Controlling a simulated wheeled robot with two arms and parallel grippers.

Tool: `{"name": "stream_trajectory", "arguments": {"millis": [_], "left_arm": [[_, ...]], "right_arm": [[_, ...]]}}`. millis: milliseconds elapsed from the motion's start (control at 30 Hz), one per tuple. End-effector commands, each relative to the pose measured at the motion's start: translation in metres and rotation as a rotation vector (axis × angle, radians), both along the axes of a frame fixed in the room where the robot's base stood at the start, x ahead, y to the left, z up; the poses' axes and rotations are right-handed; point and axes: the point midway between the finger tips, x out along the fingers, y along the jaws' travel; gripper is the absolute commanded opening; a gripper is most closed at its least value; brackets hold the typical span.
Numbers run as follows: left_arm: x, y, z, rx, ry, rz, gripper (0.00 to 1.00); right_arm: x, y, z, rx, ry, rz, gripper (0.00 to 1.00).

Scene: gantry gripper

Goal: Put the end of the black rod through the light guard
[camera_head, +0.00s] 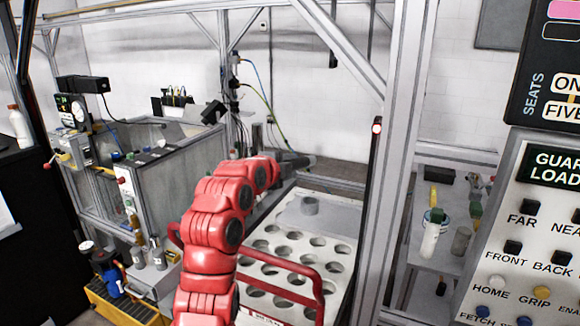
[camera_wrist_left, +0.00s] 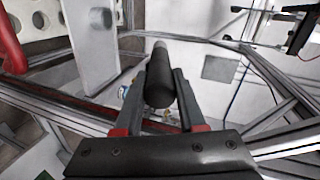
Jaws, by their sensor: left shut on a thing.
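My left gripper (camera_head: 296,160) is at the end of the red arm in the head view, above the far end of the white tray with round holes. It also shows in the left wrist view (camera_wrist_left: 161,78), shut on the black rod (camera_wrist_left: 158,92). The rod lies between the two fingers and points away from the camera, with a paler far end. In the head view I cannot make out the rod clearly. The light guard (camera_head: 374,150) seems to be the thin dark upright strip with a lit red spot beside the frame post. The gripper is left of it, apart. My right gripper is not in view.
A control panel (camera_head: 535,220) fills the right edge. A grey machine (camera_head: 165,180) stands left.

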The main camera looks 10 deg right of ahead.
Motion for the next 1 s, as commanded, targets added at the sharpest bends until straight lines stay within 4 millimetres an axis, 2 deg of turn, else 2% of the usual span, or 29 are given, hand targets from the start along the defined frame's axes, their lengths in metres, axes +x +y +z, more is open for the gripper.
{"name": "stream_trajectory", "arguments": {"millis": [400,1000], "left_arm": [[-0.042,0.031,-0.003,-0.002,-0.006,0.0,0.0],[-0.104,0.077,-0.002,-0.001,-0.003,0.001,0.0]], "right_arm": [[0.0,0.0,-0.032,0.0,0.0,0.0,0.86],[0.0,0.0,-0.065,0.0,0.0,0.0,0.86]]}}
